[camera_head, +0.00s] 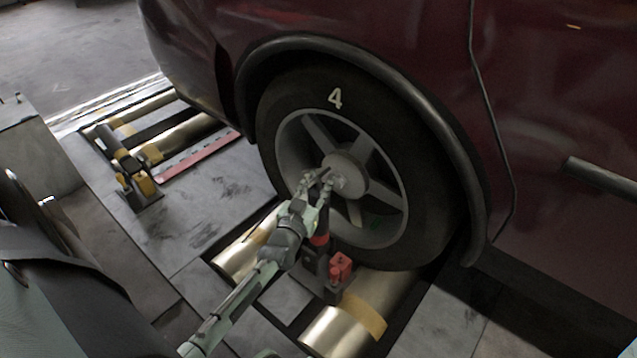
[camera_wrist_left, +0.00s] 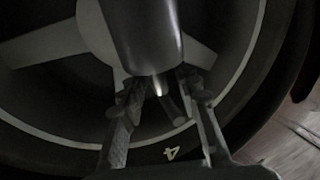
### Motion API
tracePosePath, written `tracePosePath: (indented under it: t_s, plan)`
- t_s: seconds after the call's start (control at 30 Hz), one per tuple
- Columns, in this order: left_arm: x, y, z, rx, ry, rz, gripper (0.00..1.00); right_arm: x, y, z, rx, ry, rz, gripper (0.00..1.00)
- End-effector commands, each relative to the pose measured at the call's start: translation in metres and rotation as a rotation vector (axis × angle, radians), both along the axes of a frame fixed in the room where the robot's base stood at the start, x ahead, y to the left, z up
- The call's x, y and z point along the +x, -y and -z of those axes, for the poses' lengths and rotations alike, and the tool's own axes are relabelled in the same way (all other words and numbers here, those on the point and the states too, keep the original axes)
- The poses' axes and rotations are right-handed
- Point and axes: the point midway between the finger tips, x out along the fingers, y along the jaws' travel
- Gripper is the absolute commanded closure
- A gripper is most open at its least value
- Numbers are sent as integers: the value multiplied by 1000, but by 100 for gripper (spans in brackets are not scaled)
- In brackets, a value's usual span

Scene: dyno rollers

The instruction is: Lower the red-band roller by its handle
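The red-band roller unit shows in the head view under the wheel marked 4, with a red block (camera_head: 341,264) on its base. Its dark handle with a red band (camera_head: 320,240) rises in front of the wheel, partly hidden by my left arm. My left gripper (camera_head: 318,182) is at the wheel hub's height, above the red band. In the left wrist view, a dark cylinder (camera_wrist_left: 146,38), seemingly the handle, comes down from the top and ends near my parted fingertips (camera_wrist_left: 157,92). The fingers look open; I cannot tell whether they touch it. My right gripper is out of view.
The dark red car stands close behind, its wheel (camera_head: 385,235) by the metal rollers (camera_head: 340,328). A second roller set with yellow parts (camera_head: 138,182) lies at the left, near a red strip (camera_head: 197,154). Bare floor plate (camera_head: 205,205) lies between the sets.

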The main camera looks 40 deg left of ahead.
Motion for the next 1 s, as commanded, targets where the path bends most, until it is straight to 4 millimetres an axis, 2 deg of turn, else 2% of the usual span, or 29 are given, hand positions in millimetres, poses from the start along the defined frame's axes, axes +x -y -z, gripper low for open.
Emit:
tracePosePath:
  t_s: [0.03,0.3,0.77,1.0]
  plan:
    - [0,0,0,0,0,0,68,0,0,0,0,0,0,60]
    - [0,0,0,0,1,1,100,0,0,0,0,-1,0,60]
    - [0,0,-1,-4,2,0,100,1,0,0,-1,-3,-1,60]
    - [1,-10,-2,-56,-2,0,100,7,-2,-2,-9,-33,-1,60]
